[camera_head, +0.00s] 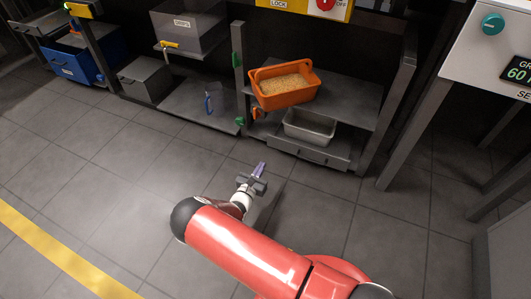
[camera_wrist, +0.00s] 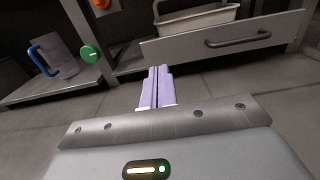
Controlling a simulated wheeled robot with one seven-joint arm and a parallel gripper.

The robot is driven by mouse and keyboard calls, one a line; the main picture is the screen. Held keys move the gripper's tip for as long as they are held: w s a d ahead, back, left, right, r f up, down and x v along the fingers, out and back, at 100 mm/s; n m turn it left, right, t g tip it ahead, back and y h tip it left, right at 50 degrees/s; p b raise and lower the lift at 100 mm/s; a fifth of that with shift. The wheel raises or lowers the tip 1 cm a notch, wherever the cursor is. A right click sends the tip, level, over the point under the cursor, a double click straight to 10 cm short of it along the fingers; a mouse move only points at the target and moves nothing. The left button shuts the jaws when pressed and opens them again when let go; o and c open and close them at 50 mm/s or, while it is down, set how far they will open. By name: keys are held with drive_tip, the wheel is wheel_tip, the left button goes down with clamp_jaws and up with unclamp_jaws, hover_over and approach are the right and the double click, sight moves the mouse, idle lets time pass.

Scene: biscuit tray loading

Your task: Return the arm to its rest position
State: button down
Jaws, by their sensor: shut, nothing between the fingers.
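My gripper (camera_head: 260,170) is shut and empty, with its purple fingers pressed together. It is held over the grey tiled floor in front of the shelving, apart from everything. It also shows in the wrist view (camera_wrist: 157,76), its fingers pointing toward the low shelf and drawer. My red arm reaches in from the bottom of the head view.
An orange bin (camera_head: 287,97) of pale grains sits tilted on the shelf, above a grey tub (camera_head: 309,128). A drawer front (camera_wrist: 225,42) with a handle lies ahead. A blue-handled jug (camera_wrist: 56,57) stands left. A control panel (camera_head: 485,50) stands right. The floor is clear.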

drive_tip(key=shift+s, duration=0.15)
drive_tip(key=shift+r, duration=0.1)
drive_tip(key=s+d+r+m+g+h+p, duration=0.1)
drive_tip(key=s+d+r+m+g+p, duration=0.1)
drive_tip(key=d+r+m+g, duration=0.6)
drive_tip(key=s+d+r+m+g+h+p, duration=0.15)
drive_tip(key=d+r+m, duration=0.35)
drive_tip(key=r, duration=0.8)
drive_tip(key=s+d+r+m+g+h+p, duration=0.1)
drive_tip(key=s+d+r+m+g, duration=0.2)
drive_tip(key=d+r+m+g, duration=0.5)
drive_tip(key=s+r+m+t+y+p, duration=0.5)
drive_tip(key=s+r+m+y, duration=0.5)
drive_tip(key=s+r, duration=1.5)
drive_tip(key=shift+s+d+r+m+t, duration=0.15)
drive_tip(key=shift+s+r+m+t, duration=0.15)
drive_tip(key=shift+m+t, duration=0.3)
